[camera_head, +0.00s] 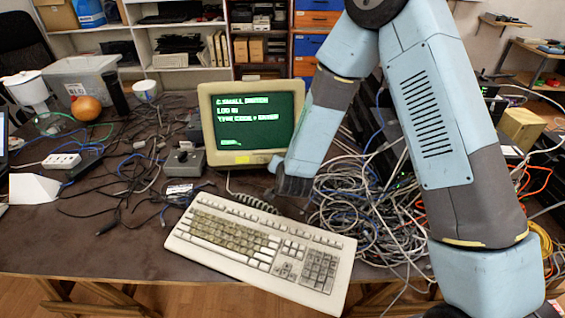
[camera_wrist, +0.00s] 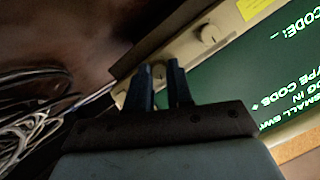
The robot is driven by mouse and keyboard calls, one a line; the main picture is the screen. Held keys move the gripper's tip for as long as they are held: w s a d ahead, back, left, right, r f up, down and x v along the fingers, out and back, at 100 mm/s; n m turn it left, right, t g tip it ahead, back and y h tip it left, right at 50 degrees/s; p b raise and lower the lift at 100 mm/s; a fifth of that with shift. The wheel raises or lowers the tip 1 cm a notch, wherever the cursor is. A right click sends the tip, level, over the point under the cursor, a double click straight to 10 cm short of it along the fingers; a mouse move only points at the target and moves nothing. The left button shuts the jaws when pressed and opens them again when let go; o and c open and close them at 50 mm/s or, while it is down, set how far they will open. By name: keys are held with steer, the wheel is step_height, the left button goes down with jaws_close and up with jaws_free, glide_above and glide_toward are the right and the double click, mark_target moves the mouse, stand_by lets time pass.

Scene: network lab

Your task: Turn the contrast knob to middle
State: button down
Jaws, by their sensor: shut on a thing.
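The beige monitor (camera_head: 207,128) stands on the table with green text lit on its screen (camera_head: 255,122). The other knob (camera_wrist: 208,34) is free, farther along the bezel. No labels or pointer marks can be read, so I cannot tell its setting. In the head view my gripper is at the monitor's lower right corner, where my arm hides the knobs.
A beige keyboard (camera_head: 262,253) lies in front of the monitor. A large tangle of cables (camera_head: 355,213) lies to its right, close to my arm. A grey box with a joystick (camera_head: 184,160) stands left of the monitor. More loose cables cover the left table area.

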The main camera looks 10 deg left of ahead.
steer(key=shift+s+f+n+h, duration=0.15)
steer(key=shift+n+h, duration=0.1)
steer(key=shift+n, duration=0.65)
steer(key=shift+s+f+n+h, duration=0.15)
steer(key=shift+n+h, duration=0.1)
steer(key=shift+n, duration=0.65)
steer(key=c, duration=1.3)
jaws_free()
steer(key=shift+w, duration=0.1)
steer(key=shift+o, duration=1.4)
steer(key=shift+w+r, duration=0.1)
steer(key=shift+r, duration=0.05)
steer(key=v, duration=1.3)
steer(key=shift+s, duration=0.3)
steer(key=shift+d+r, duration=0.1)
steer(key=shift+r, duration=0.05)
